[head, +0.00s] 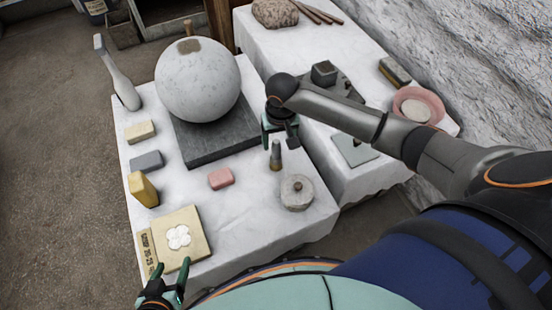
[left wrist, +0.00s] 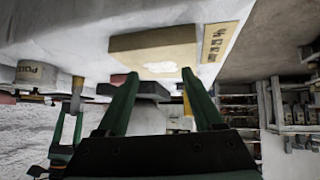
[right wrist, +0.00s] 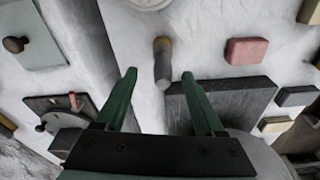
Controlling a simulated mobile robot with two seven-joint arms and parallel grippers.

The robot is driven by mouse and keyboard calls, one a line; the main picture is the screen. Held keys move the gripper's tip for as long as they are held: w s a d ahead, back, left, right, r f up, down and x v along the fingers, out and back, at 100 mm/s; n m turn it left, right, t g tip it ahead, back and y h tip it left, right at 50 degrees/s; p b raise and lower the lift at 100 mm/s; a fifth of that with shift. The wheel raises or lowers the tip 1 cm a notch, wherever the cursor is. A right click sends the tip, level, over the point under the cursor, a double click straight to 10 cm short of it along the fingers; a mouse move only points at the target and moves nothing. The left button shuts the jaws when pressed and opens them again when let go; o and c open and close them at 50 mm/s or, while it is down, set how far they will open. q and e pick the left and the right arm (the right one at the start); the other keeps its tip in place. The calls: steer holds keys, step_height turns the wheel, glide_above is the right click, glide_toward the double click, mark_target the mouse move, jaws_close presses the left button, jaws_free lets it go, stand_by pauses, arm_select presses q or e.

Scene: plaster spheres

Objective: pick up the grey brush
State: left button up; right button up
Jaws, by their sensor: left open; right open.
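The grey brush (head: 276,156) stands on the front white-topped table, a small slim upright piece with a grey body and a tan band. In the right wrist view the brush (right wrist: 162,64) appears between and just beyond the fingertips of my right gripper (right wrist: 159,76), which is open and empty. In the head view my right gripper (head: 280,131) hangs just behind the brush. My left gripper (head: 173,270) is open and empty at the table's front left, by a cream block with white discs. The brush (left wrist: 77,95) also shows in the left wrist view.
A large plaster sphere (head: 198,80) sits on a dark slab (head: 218,139) behind the brush. Several blocks line the left edge. A second table (head: 347,180) stands to the right.

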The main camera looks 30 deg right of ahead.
mark_target(276, 150)
steer(key=f, duration=0.1)
steer(key=f+b, duration=0.1)
steer(key=f, duration=0.1)
steer(key=w+f, duration=0.1)
steer(key=f, duration=0.1)
steer(key=shift+a+f+b, duration=0.15)
steer(key=shift+b, duration=0.2)
steer(key=shift+s, duration=0.1)
jaws_close()
